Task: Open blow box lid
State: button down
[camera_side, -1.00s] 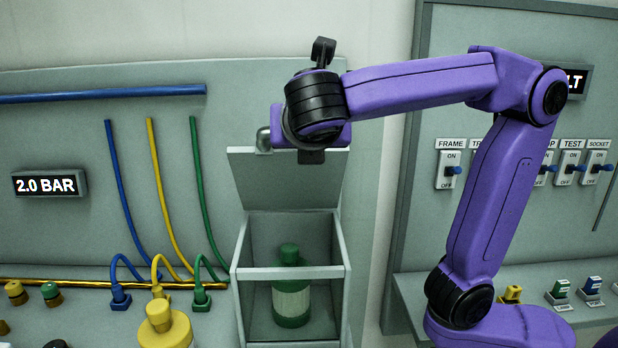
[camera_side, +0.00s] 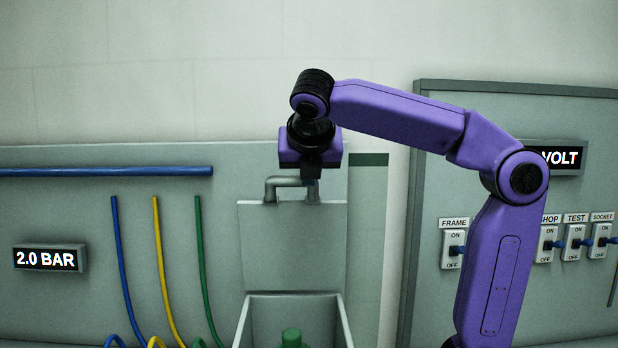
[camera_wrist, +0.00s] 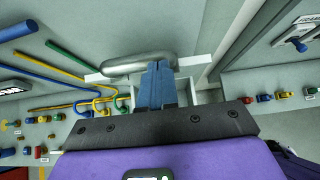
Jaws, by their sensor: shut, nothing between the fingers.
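The blow box (camera_side: 340,318) is a grey open-topped box at the bottom centre of the side view, cut off by the picture's lower edge. Its grey lid (camera_side: 293,245) stands up, near vertical, at the back of the box, so the box is open. A metal bar handle (camera_side: 284,182) is at the lid's top edge. My gripper (camera_side: 311,178) is shut and empty at the handle. In the wrist view the shut blue fingers (camera_wrist: 157,72) overlap the handle (camera_wrist: 125,66); I cannot tell whether they touch it. A green bottle top (camera_side: 291,338) shows inside the box.
Blue, yellow and green hoses (camera_side: 204,260) hang on the panel left of the box, under a blue pipe (camera_side: 105,172). A "2.0 BAR" display (camera_side: 47,259) is at the far left. A switch panel (camera_side: 530,205) stands behind my arm on the right.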

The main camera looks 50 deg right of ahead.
dwell(0.4)
jog(key=f+v, duration=0.1)
jog(key=v, duration=1.2)
jog(key=shift+s+a, duration=0.35)
notch_tip(320, 180, down, 19)
jog(key=m+g+y, duration=0.2)
jog(key=m+y, duration=0.2)
jog(key=y, duration=0.1)
jog(key=s+d+f+m+g+y, duration=0.1)
jog(key=s+d+f+m, duration=0.3)
jog(key=s+f, duration=0.5)
jog(key=s+d+f+m+g+y, duration=0.1)
jog(key=s+d+f+m+g, duration=0.2)
jog(key=s+f+m, duration=0.3)
jog(key=s+d+f, duration=0.1)
jog(key=s+f, duration=0.3)
jog(key=shift+g, duration=0.4)
